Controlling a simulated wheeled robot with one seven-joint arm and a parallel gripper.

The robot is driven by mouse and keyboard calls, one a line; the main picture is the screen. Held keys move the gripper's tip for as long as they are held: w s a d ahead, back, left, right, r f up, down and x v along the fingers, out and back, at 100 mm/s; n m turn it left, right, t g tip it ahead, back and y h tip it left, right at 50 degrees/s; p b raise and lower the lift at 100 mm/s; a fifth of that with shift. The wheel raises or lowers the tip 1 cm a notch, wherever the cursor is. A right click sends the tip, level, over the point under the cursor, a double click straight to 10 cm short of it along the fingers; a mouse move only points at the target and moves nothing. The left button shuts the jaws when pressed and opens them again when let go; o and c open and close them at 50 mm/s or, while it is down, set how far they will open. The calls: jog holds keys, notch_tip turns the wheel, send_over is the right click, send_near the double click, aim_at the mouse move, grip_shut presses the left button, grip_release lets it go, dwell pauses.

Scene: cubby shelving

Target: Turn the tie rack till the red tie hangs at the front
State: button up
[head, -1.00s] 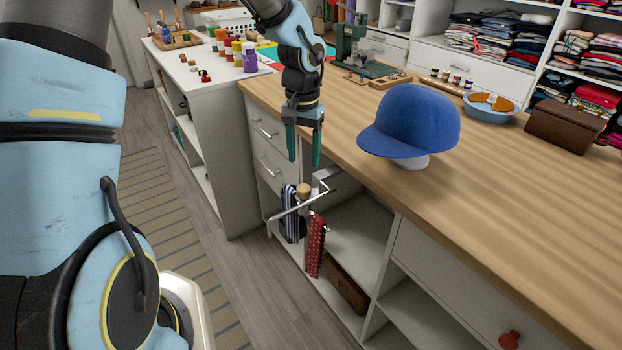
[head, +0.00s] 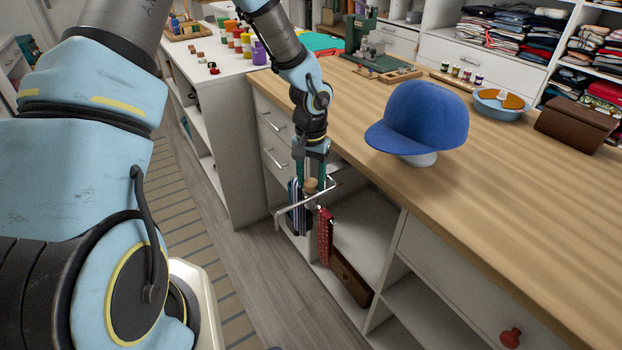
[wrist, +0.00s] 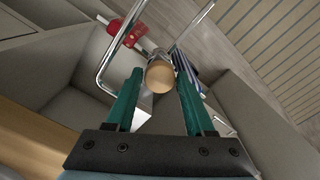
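The tie rack (head: 290,211) is a set of chrome arms on the side of the wooden-topped counter, with a round wooden knob (head: 311,184) on top. The red dotted tie (head: 325,238) hangs on its right side, and a blue striped tie (head: 298,208) hangs to the left of the knob. In the wrist view the knob (wrist: 159,77) lies between and just beyond the tips of my open gripper (wrist: 157,82). The red tie (wrist: 130,39) shows at upper left there. In the head view my gripper (head: 312,175) points down over the knob; contact cannot be told.
A blue cap (head: 418,118) on a white stand is on the counter (head: 500,190) near its edge. The floor (head: 265,280) left of the rack is clear.

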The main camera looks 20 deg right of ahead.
grip_shut()
dwell(1.2)
